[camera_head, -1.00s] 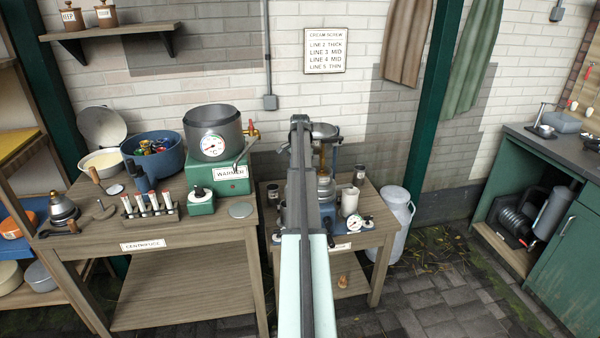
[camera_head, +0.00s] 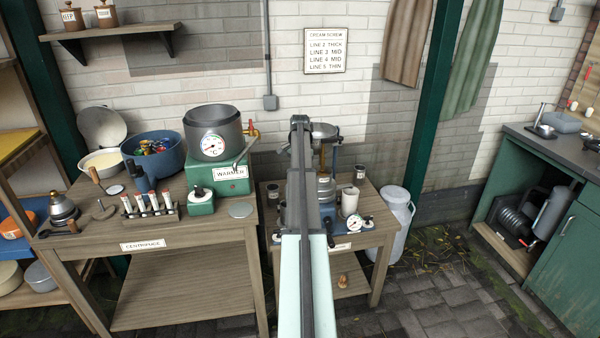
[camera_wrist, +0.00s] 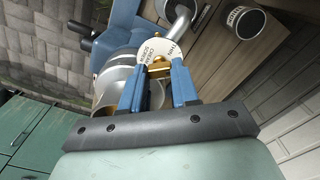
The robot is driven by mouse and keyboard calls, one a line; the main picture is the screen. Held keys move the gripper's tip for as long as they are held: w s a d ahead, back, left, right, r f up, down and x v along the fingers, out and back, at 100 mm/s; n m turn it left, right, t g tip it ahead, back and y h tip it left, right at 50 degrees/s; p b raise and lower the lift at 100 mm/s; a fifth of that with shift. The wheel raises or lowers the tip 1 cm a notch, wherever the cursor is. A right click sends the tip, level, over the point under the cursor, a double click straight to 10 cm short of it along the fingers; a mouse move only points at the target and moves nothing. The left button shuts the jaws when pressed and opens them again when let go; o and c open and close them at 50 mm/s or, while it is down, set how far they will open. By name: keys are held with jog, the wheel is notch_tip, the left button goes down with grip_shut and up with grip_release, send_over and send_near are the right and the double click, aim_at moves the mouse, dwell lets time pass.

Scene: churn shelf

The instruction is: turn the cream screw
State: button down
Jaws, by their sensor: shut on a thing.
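In the wrist view, a brass cream screw (camera_wrist: 158,67) sits beside a round white dial (camera_wrist: 158,47) lettered "CREAM SCREW" and "THIN". My gripper (camera_wrist: 158,75) has its two blue fingers shut on the brass screw, close in front of the dial. Behind the fingers is the silver body of the separator (camera_wrist: 115,75). A wall sign (camera_head: 325,51) lists "CREAM SCREW" lines from thick to thin.
A green warmer (camera_head: 222,182) with a pot and a rack of tubes (camera_head: 150,208) stand on the left bench. A milk can (camera_head: 396,215) stands on the floor.

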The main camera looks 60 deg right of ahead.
jog(key=shift+n, duration=1.5)
jog(key=c, duration=0.8)
grip_release()
jog(key=shift+c, duration=0.2)
notch_tip(320, 180, up, 14)
jog(key=shift+f, duration=0.1)
